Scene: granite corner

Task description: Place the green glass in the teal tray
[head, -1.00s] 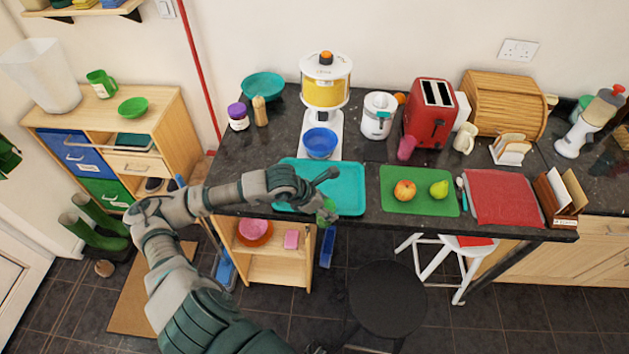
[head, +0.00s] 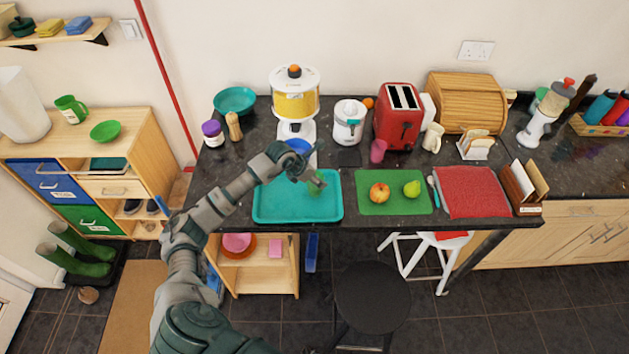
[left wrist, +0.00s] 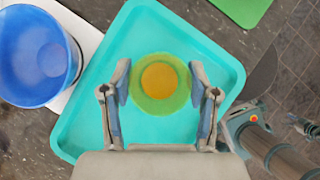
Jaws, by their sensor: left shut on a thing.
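The green glass (left wrist: 160,104) is between the fingers of my left gripper (left wrist: 160,92), which is shut on it. Seen from above in the left wrist view, it has a green rim and an orange-yellow middle. The tray (left wrist: 85,130) surrounds the glass in the left wrist view. I cannot tell whether the glass touches it. My right gripper is not in view.
A blue bowl (left wrist: 38,55) stands just behind the tray, by the blender (head: 294,98). A green board (head: 374,205) with an apple (head: 380,193) and a pear (head: 412,188) lies close to the tray's right. The tray's left part is bare.

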